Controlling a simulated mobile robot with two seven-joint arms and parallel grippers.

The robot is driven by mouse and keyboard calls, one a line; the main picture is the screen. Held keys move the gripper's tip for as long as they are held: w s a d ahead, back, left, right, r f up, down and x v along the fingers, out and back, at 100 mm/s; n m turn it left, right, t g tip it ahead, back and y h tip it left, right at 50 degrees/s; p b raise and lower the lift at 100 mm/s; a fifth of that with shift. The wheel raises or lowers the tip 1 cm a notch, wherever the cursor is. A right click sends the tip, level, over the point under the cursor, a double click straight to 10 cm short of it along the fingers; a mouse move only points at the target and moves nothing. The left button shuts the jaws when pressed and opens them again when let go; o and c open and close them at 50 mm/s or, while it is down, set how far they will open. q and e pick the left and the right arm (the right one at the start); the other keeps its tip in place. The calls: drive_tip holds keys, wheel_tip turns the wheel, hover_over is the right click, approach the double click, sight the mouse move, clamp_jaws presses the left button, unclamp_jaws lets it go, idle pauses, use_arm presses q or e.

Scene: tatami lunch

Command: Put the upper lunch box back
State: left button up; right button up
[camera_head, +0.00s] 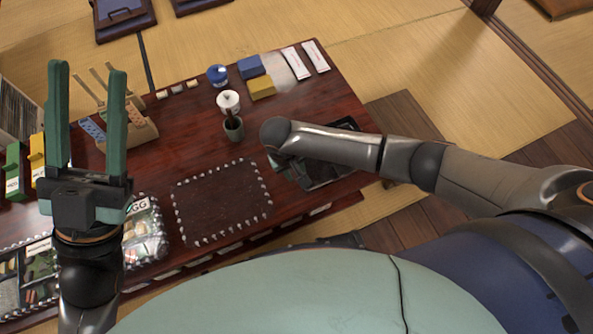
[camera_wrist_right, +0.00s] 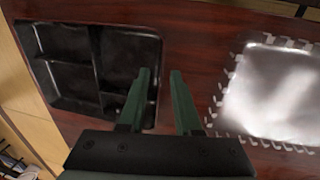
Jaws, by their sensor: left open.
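A black lunch box with several compartments (camera_head: 335,172) lies at the table's right end, partly hidden by my right arm. It fills the left of the right wrist view (camera_wrist_right: 75,62), and its compartments look empty. I cannot tell whether it is the upper box. My right gripper (camera_wrist_right: 160,75) is open and empty, pointing down. The box's near right rim appears between its fingers; I cannot tell the height gap. In the head view the right gripper is mostly hidden under the wrist. My left gripper (camera_head: 88,85) is open and empty, fingers up, in front of the table's left part.
A dark cup (camera_head: 233,129), a white jar (camera_head: 228,102), blue (camera_head: 250,67) and yellow (camera_head: 262,88) blocks stand behind. Packed food (camera_head: 143,240) and a wooden holder (camera_head: 130,125) are at left.

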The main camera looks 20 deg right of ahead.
use_arm(q)
drive_tip(key=shift+m, duration=0.4)
drive_tip(key=shift+s+a+r+p, duration=0.1)
drive_tip(key=shift+a+r+p, duration=0.05)
drive_tip(key=shift+r+p, duration=1)
drive_tip(key=shift+a+r+p, duration=0.15)
drive_tip(key=shift+r+p, duration=0.7)
drive_tip(key=shift+r, duration=0.55)
use_arm(e)
wheel_tip(320, 180, up, 10)
drive_tip(key=a, duration=0.1)
drive_tip(key=shift+a, duration=0.4)
drive_tip(key=shift+s, duration=0.1)
